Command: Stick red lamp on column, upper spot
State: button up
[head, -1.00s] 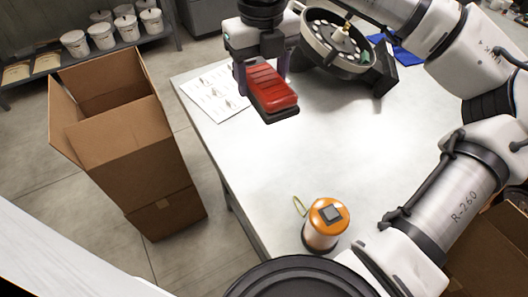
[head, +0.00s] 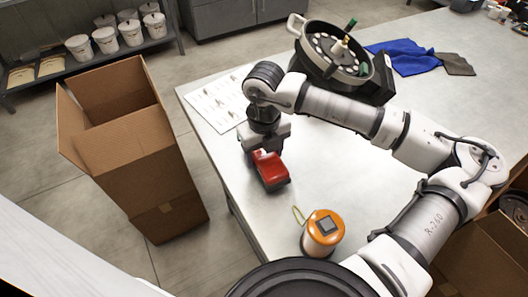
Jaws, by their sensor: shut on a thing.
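The red lamp (head: 271,172), a red block with a dark underside, is at the left part of the grey table. My gripper (head: 264,152) is above it, pointing down and shut on it. The fingers are partly hidden behind the lamp and by the gripper body. The lamp looks low over the table top; I cannot tell whether it touches. I cannot make out a column with an upper spot in this view.
The round seed meter (head: 333,52) is at the back, beside a printed sheet (head: 217,103) and blue cloth (head: 404,53). A tall open cardboard box (head: 140,165) stands left of the table.

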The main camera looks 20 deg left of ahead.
aim_at(260, 154)
jog(key=shift+f, duration=0.45)
jog(key=shift+f+b, duration=0.25)
jog(key=shift+b, duration=0.2)
jog(key=o, duration=0.9)
jog(key=shift+o, duration=0.2)
jog(key=shift+r+p, duration=0.25)
jog(key=shift+p, duration=0.4)
jog(key=shift+r+p, duration=0.1)
jog(key=shift+p, duration=0.45)
notch_tip(260, 154, up, 13)
jog(key=b, duration=0.5)
jog(key=shift+s+a, duration=0.35)
jog(key=shift+s, duration=0.05)
